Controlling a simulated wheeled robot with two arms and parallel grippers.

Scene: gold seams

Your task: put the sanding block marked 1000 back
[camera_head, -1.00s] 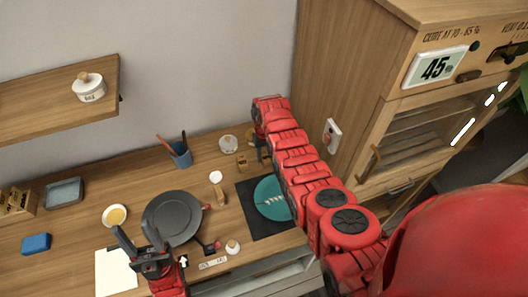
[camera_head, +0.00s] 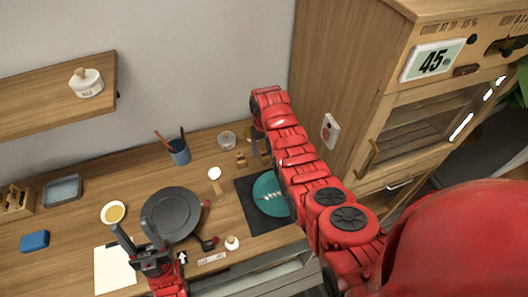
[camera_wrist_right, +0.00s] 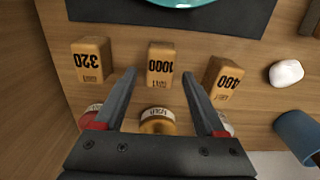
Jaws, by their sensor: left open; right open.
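The sanding block marked 1000 (camera_wrist_right: 160,65) stands on the wooden bench in the right wrist view, its number upside down to me. My right gripper (camera_wrist_right: 159,73) is open, with its fingertips on either side of the block's image; I cannot tell whether they touch it. A block marked 320 (camera_wrist_right: 91,61) stands to the left and one marked 400 (camera_wrist_right: 222,78) to the right. In the head view my right arm partly hides this area, where a small wooden block (camera_head: 241,159) shows. My left gripper (camera_head: 135,230) is open and empty, over the bench's front near the dark pan.
Small lidded jars, one amber (camera_wrist_right: 157,123), sit close under my right fingers. A teal plate (camera_head: 270,196) lies on a dark mat (camera_head: 254,217). A blue cup (camera_head: 179,152), dark pan (camera_head: 171,214) and wooden rack (camera_head: 15,203) stand on the bench. A cabinet (camera_head: 345,80) rises at right.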

